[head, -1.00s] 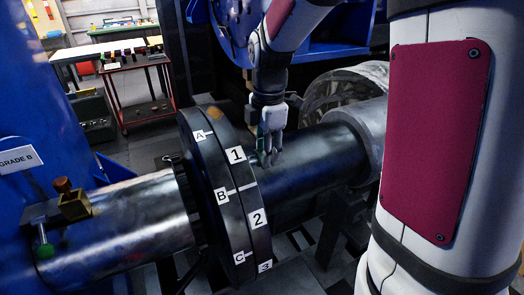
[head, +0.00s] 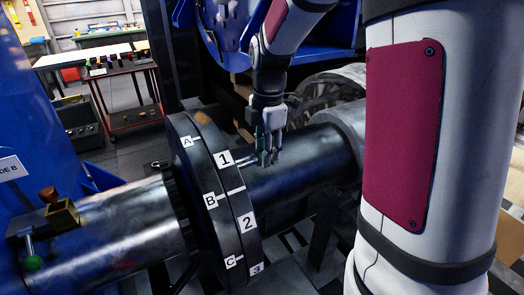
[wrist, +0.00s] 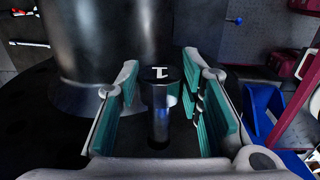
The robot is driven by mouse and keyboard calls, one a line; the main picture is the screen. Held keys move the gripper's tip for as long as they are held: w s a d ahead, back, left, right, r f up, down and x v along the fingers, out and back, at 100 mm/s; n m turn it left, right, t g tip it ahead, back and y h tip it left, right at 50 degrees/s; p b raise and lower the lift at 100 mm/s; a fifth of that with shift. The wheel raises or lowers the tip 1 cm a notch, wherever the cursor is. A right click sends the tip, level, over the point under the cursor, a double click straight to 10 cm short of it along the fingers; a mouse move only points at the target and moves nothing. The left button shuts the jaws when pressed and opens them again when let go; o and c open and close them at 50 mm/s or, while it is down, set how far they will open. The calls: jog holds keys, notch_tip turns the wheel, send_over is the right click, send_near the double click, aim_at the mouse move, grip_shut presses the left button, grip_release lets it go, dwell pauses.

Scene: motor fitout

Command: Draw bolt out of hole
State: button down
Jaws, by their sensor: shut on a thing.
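The bolt (wrist: 160,105) has a dark round head marked "1" and a shiny shank. In the wrist view it stands between the teal pads of my gripper (wrist: 165,100), which is shut on it. In the head view my gripper (head: 269,155) is just right of the dark flange pair (head: 207,197), level with label 1. A short bright length of bolt shank (head: 249,161) shows between gripper and flange.
A thick metal shaft (head: 300,167) runs right from the flange, close under my gripper. Another shaft (head: 130,229) runs left, with a brass block (head: 62,216) and a green-knobbed pin (head: 32,262) on it. A red cart (head: 133,117) and workbench stand behind.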

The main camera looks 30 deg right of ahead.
jog(key=d, duration=0.7)
jog(key=shift+p, duration=0.4)
dwell(1.1)
dwell(0.4)
